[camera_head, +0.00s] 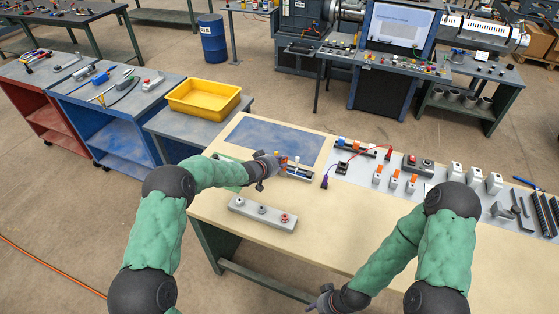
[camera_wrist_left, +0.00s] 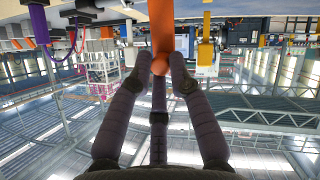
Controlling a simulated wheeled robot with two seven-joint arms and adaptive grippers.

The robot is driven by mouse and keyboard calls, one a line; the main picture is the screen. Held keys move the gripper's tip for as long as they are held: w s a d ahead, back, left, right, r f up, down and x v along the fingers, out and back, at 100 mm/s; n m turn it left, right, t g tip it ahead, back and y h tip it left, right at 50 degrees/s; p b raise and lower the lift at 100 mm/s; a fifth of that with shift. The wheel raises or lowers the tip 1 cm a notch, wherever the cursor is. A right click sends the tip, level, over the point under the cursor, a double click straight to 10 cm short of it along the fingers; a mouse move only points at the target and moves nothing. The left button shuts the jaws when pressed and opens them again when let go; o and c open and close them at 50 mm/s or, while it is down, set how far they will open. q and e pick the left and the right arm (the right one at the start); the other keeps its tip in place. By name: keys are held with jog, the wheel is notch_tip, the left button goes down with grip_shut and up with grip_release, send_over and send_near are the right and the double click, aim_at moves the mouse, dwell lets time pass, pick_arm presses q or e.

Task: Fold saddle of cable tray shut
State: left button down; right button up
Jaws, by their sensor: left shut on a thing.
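The cable tray (camera_head: 299,175) is a small, long grey piece on the worktable, at the front right edge of the blue mat. Small upright orange and white parts show on it, too small to tell apart. My left gripper (camera_head: 277,163) is at the tray's left end and covers part of it. In the left wrist view, my left fingers (camera_wrist_left: 160,75) are shut on the rounded lower end of an orange piece (camera_wrist_left: 161,35), apparently the saddle. Its angle to the tray is hard to tell. My right gripper (camera_head: 325,299) hangs off the table's front edge, away from the tray; its fingers are unclear.
A grey block with round buttons (camera_head: 262,213) lies in front of the tray. A yellow bin (camera_head: 203,112) stands back left. The table's front middle is clear.

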pick_arm(q)
jog(key=shift+w+d+r+p, duration=0.1)
jog(key=shift+w+r+p, duration=0.9)
jog(key=shift+w, duration=0.25)
jog(key=shift+w+d, duration=0.1)
jog(key=shift+w, duration=0.1)
jog(key=c, duration=1.2)
grip_release()
jog(key=shift+s+d+f, duration=0.1)
jog(key=shift+s+f, duration=0.15)
jog(key=shift+f, duration=0.2)
jog(key=shift+s, duration=0.15)
jog(key=v, duration=1.1)
jog(key=shift+s+a+r, duration=0.2)
jog(key=shift+s+r, duration=0.05)
